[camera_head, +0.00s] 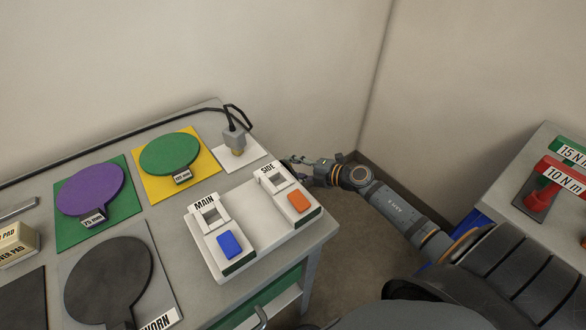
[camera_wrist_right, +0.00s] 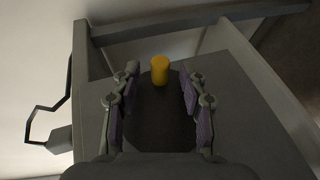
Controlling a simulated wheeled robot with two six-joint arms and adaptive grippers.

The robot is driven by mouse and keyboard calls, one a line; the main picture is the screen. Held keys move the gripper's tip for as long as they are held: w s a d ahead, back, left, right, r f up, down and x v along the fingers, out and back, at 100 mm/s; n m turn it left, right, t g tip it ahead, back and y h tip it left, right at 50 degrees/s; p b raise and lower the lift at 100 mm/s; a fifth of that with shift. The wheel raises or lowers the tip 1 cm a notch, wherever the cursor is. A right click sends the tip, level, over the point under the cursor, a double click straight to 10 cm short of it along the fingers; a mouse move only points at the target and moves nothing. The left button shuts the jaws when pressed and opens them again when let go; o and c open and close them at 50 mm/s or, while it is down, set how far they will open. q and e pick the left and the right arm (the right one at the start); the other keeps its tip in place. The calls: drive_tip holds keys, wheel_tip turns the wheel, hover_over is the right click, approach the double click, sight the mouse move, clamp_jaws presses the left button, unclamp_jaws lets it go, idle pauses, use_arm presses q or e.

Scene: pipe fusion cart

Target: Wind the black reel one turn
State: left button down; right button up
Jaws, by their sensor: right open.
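In the right wrist view a dark, rounded shape, apparently the black reel (camera_wrist_right: 158,120), lies against the grey end panel of the cart. A yellow knob (camera_wrist_right: 160,70) stands out near its far rim. My right gripper (camera_head: 290,168) is beside the cart's far right end in the head view. Its two purple-padded fingers are spread apart, one on each side of the knob in the wrist view, with a gap on both sides. The reel and knob are hidden in the head view. My left gripper is not in view.
The grey cart top (camera_head: 190,216) carries the MAIN and SIDE switch box (camera_head: 256,217), purple (camera_head: 90,196) and green (camera_head: 170,153) paddles, a dark paddle (camera_head: 108,280) and a corded plug (camera_head: 235,139). A second table (camera_head: 535,145) stands at right. Walls rise behind.

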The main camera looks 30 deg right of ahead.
drive_tip(key=shift+w+a, duration=0.15)
drive_tip(key=shift+w, duration=0.05)
drive_tip(key=shift+f, duration=0.1)
clamp_jaws()
drive_tip(key=t+b, duration=0.1)
drive_tip(key=b, duration=0.2)
drive_tip(key=shift+n+y, duration=0.3)
drive_tip(key=shift+y, duration=0.1)
unclamp_jaws()
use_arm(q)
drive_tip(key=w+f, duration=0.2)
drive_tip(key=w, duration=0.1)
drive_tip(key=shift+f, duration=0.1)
